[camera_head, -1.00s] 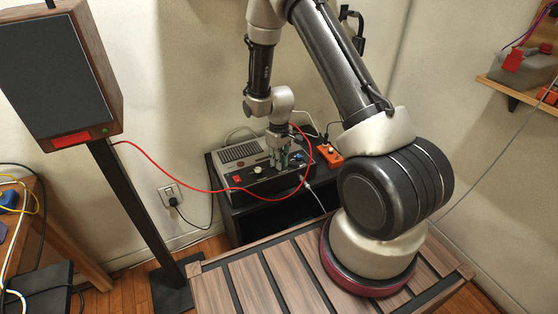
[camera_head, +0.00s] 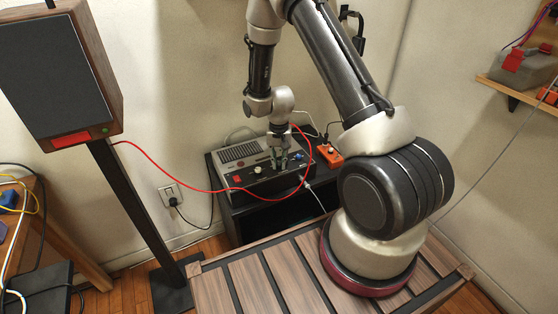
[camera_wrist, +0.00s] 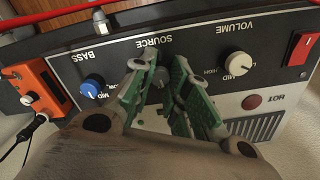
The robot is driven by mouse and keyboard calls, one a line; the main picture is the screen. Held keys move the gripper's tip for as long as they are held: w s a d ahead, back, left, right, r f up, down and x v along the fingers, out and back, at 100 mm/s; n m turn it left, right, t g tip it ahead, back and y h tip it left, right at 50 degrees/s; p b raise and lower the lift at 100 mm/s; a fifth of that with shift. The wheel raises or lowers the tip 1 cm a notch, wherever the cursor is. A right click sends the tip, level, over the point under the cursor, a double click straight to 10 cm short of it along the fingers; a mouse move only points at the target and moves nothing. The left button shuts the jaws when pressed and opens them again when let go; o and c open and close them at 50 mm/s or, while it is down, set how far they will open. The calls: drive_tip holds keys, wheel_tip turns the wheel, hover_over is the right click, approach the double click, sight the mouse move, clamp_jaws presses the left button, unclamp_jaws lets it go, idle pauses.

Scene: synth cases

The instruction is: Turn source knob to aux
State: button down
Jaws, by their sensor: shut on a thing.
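The amplifier (camera_head: 236,154) is a grey and black box on a small black stand by the wall. In the wrist view its front panel (camera_wrist: 201,54) appears upside down. The source knob (camera_wrist: 160,74), grey, sits below the upside-down SOURCE label. My gripper (camera_wrist: 161,82) has its green-padded fingers closed on either side of the knob, hiding most of it and its position marks. In the head view my gripper (camera_head: 279,162) points down at the panel. The knob's pointer and the aux mark cannot be read.
The wrist view shows a blue bass knob (camera_wrist: 92,86), a white volume knob (camera_wrist: 238,64), a red switch (camera_wrist: 301,48) and an orange box (camera_wrist: 36,92). A red cable (camera_head: 190,190) loops past the amplifier to the speaker (camera_head: 58,75).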

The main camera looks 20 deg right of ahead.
sight(279, 162)
drive_tip(key=shift+m, duration=0.9)
drive_tip(key=c, duration=1.3)
unclamp_jaws()
drive_tip(key=shift+c, duration=0.2)
wheel_tip(279, 162, up, 12)
